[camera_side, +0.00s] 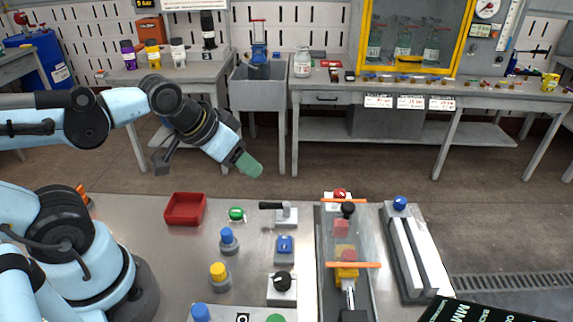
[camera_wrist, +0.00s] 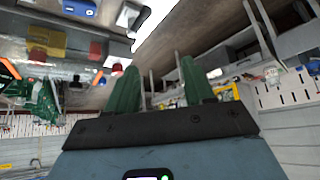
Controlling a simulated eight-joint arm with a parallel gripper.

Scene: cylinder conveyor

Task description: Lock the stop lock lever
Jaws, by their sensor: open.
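A lever with a black horizontal handle (camera_side: 272,206) sits on a small pale block (camera_side: 287,218) near the back middle of the steel table; I take it for the stop lock lever. In the wrist view, a dark handle on a pale mount (camera_wrist: 138,18) at the top edge may be the same lever. My gripper (camera_side: 250,166) has green fingers and hangs above and behind the table's back edge, up and left of the lever and clear of it. In the wrist view its two fingers are apart (camera_wrist: 157,72), with nothing between them.
A conveyor (camera_side: 328,285) with red and yellow pieces and orange bars lies right of the lever. A green button (camera_side: 236,214), a blue switch (camera_side: 285,244), a black knob (camera_side: 282,281) and a red tray (camera_side: 185,209) are nearby. Blue and yellow cylinders stand in front.

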